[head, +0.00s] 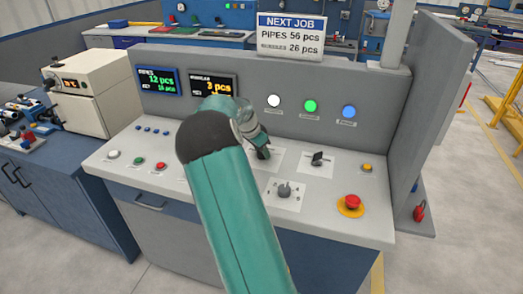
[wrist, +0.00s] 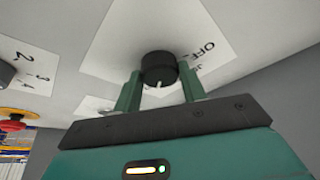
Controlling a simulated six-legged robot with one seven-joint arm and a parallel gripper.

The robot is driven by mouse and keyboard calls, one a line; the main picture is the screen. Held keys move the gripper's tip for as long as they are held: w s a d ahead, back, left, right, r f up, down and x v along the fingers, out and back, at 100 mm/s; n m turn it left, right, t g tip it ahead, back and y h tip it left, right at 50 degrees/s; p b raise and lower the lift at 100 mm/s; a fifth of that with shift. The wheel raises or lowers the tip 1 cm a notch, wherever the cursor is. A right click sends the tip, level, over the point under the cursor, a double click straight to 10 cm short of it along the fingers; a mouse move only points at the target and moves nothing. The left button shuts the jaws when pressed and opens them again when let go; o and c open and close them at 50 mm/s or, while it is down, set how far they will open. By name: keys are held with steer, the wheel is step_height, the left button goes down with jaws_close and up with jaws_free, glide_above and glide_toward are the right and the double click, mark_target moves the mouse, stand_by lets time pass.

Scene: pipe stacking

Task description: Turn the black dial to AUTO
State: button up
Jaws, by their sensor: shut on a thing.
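The black dial (wrist: 158,66) shows in the wrist view as a short round knob with a white pointer mark, on a white label plate (wrist: 112,45). The word OFF is printed beside it on the right; I cannot make out AUTO. My gripper (wrist: 160,84) has its two green fingers on either side of the dial and is shut on it. In the head view my gripper (head: 262,152) is down at the console top, and it hides most of the dial and its plate there.
The grey console (head: 340,205) also carries a black lever switch (head: 317,158), a grey rotary knob (head: 284,190), a red emergency button (head: 351,202) and a small yellow button (head: 367,167), all right of my gripper. White, green and blue lamps stand behind. A grey side wall (head: 430,120) bounds the right.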

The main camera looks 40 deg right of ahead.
steer(key=shift+w+m, duration=0.1)
steer(key=shift+m, duration=0.5)
steer(key=o, duration=1)
steer(key=shift+c, duration=0.2)
steer(key=v, duration=1.3)
steer(key=shift+w+r, duration=0.2)
steer(key=shift+r, duration=0.25)
